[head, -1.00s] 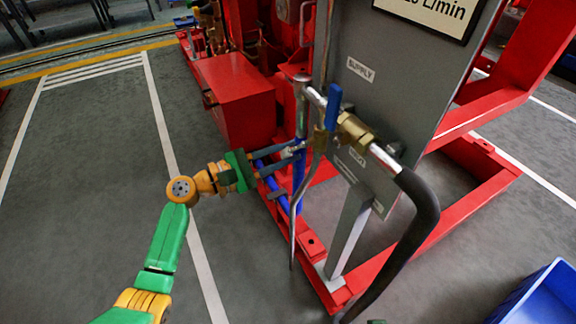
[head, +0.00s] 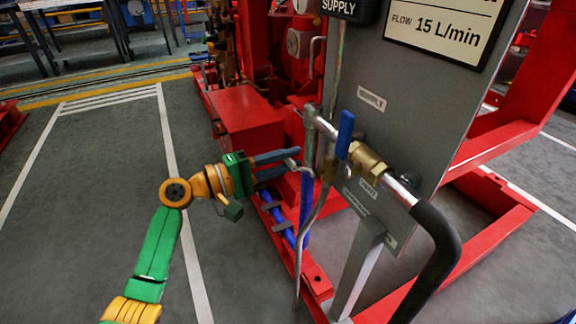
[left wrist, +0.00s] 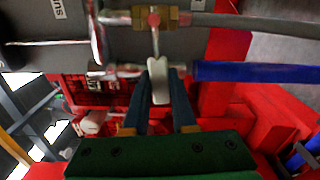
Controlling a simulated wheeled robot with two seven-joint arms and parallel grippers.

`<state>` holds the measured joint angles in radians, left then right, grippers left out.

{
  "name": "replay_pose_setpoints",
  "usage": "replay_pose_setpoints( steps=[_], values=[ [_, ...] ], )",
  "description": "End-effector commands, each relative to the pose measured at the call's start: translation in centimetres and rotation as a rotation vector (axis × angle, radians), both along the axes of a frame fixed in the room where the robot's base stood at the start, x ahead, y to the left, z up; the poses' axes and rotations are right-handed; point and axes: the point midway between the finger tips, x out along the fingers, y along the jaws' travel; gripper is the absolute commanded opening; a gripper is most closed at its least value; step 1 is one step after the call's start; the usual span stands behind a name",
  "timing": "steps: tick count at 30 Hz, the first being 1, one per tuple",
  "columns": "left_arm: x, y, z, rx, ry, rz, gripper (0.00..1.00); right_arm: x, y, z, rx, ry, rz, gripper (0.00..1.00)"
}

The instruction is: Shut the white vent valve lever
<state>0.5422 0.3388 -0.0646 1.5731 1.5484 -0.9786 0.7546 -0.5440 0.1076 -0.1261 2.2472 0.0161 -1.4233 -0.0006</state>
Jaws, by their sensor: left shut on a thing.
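The white vent valve lever (left wrist: 158,80) shows in the left wrist view between the two dark fingers of my left gripper (left wrist: 160,92), which is shut on it. It hangs below a brass valve (left wrist: 154,17) there. In the head view my left gripper (head: 292,162) reaches in from the left beside the vertical pipe, and the pale lever (head: 293,166) is small and partly hidden by the fingers. A blue lever (head: 345,133) stands upright on the brass supply valve (head: 366,163), right of my gripper. My right gripper is out of view.
A grey panel (head: 420,95) with labels stands behind the valves. A black hose (head: 437,240) curves down at the right. The red frame (head: 315,280) and red box (head: 245,120) lie around the pipework. Grey floor (head: 90,200) at left is clear.

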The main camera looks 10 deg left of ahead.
Motion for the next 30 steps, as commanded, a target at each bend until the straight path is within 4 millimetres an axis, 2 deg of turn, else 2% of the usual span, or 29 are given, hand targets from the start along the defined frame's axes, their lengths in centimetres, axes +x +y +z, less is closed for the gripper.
replay_pose_setpoints(
  steps=[22, 23, 25, 26, 30],
  values=[
    [0.02, 0.01, 0.47, 0.045, -0.061, 0.0, 0.0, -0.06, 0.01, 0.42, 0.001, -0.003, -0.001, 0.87],
    [0.02, 0.01, 0.48, 0.045, -0.061, 0.0, 0.33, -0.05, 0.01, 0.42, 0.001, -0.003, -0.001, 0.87],
    [0.02, 0.01, 0.47, 0.045, -0.061, 0.0, 0.52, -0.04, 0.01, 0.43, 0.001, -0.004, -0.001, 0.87],
    [0.02, 0.01, 0.47, 0.045, -0.061, 0.0, 0.55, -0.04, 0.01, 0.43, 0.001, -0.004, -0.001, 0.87],
    [0.02, 0.01, 0.48, 0.044, -0.061, 0.0, 0.55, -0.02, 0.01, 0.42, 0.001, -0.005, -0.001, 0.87]
  ],
)
